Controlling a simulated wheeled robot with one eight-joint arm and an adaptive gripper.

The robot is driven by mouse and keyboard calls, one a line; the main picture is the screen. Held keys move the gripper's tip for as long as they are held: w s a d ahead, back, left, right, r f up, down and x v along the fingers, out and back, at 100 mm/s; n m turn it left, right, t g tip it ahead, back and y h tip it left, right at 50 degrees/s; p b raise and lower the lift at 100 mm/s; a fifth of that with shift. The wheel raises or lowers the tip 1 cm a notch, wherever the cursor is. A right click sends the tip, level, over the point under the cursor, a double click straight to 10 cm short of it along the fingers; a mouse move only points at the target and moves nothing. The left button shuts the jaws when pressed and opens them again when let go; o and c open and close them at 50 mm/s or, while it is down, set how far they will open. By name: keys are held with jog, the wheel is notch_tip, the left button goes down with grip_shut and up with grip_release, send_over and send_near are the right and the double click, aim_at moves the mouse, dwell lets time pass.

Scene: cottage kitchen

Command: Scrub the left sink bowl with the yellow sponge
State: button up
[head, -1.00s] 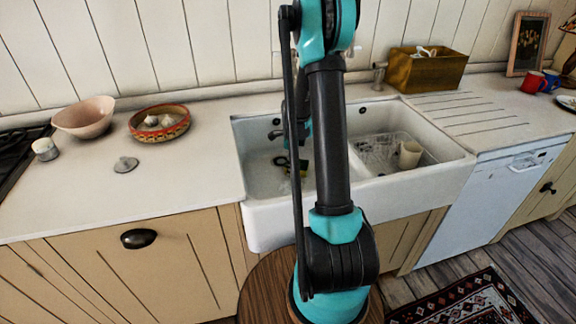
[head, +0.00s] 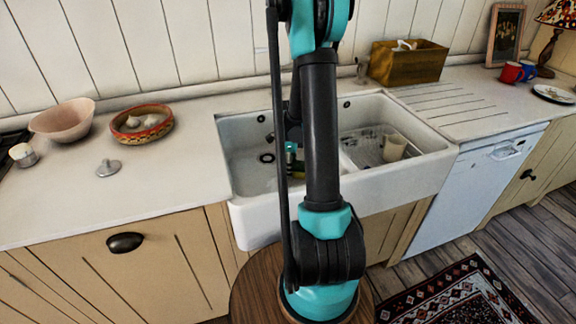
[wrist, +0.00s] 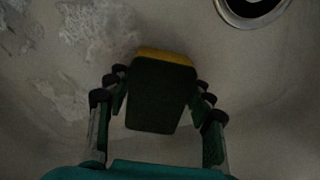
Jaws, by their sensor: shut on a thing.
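The left sink bowl (head: 243,172) is white and lies behind the arm in the head view. My gripper (wrist: 160,92) is down inside it and shut on the yellow sponge (wrist: 166,56). In the wrist view the sponge's broad dark green side faces the camera, with a yellow strip along its far edge. In the head view my arm hides most of the gripper and sponge. Pale, patchy residue (wrist: 100,30) marks the bowl surface at the upper left of the wrist view. The drain (wrist: 252,6) is at the upper right, apart from the sponge.
The right bowl holds a rack (head: 366,151) and a cream cup (head: 394,148). A wooden box (head: 408,66) stands behind the ribbed drainboard. A pink bowl (head: 62,122), a patterned bowl (head: 142,125) and a small grey lid (head: 108,168) are on the left counter.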

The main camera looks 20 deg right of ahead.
aim_at(275, 181)
jog(key=shift+s+d, duration=0.3)
jog(key=shift+s, duration=0.35)
jog(key=shift+s+d, duration=0.25)
jog(key=shift+s, duration=0.4)
jog(key=shift+a, duration=4.3)
notch_tip(275, 181, up, 19)
jog(key=shift+w+a+f, duration=0.1)
